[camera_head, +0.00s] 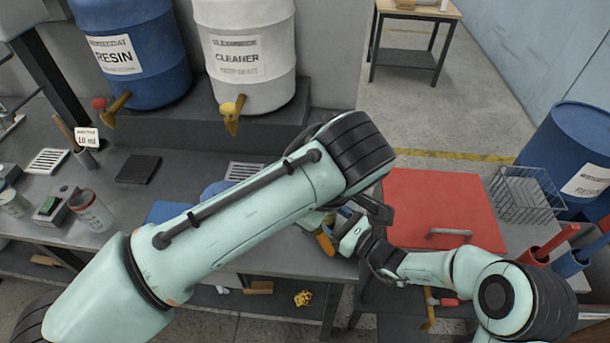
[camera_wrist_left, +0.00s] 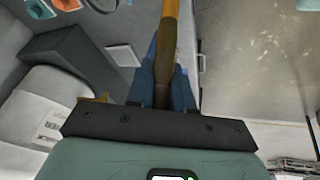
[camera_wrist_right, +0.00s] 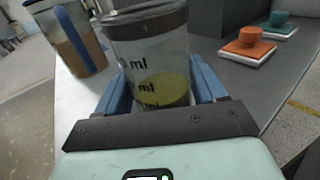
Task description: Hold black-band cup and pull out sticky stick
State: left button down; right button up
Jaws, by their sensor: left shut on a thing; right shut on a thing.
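The black-band cup (camera_wrist_right: 145,55) shows in the right wrist view, clear, with a dark band at its top, "ml" marks and yellow liquid low inside. My right gripper (camera_wrist_right: 157,88) is shut on it, one blue finger on each side. My left gripper (camera_wrist_left: 166,80) is shut on the stick (camera_wrist_left: 169,35), which is orange-brown, darker between the fingers, and runs out of the top of the left wrist view. In the head view my left arm hides most of the cup and stick. I cannot tell whether the stick is inside the cup.
A second cup (camera_wrist_right: 78,40) with a blue strip and brown contents stands beside the held cup. Orange (camera_wrist_right: 250,40) and teal (camera_wrist_right: 279,20) knobbed pieces lie behind it. Resin (camera_head: 130,55) and cleaner (camera_head: 246,55) barrels stand at the back. A red panel (camera_head: 440,205) lies at right.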

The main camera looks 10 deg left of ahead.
pick_arm(q)
jog(key=s, duration=0.3)
jog(key=shift+s, duration=0.4)
pick_arm(e)
jog(key=o, duration=1.2)
jog(key=v, duration=1.2)
